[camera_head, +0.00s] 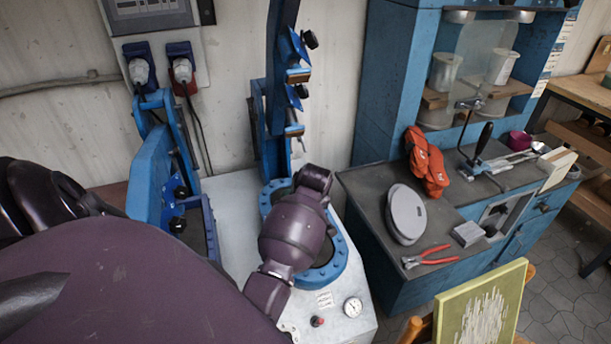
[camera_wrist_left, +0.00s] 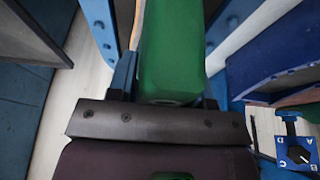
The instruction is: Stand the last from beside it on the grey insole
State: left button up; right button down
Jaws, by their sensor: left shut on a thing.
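A green block-like thing, which looks like the last (camera_wrist_left: 172,52), stands up from between the fingers of my left gripper (camera_wrist_left: 165,97) in the left wrist view. The gripper is shut on it. Its far end runs out of the top of that view. In the head view my left arm reaches over the blue press, and its hand and the last are hidden. A grey, rounded sole-shaped piece (camera_head: 407,213), perhaps the grey insole, lies on the dark bench top in the head view. My right gripper is not in view.
Red-handled pliers (camera_head: 427,257), a grey block (camera_head: 468,234) and an orange cloth (camera_head: 427,163) lie around the grey piece on the bench (camera_head: 364,190). A blue press frame (camera_head: 275,110) rises behind my arm. A pale green panel (camera_head: 480,310) stands at front right.

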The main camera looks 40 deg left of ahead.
pick_arm(q)
jog(key=shift+f, duration=0.3)
dwell(0.8)
jog(key=o, duration=1)
jog(key=v, duration=1)
jog(key=shift+s+d+r, duration=0.1)
jog(key=shift+r, duration=0.25)
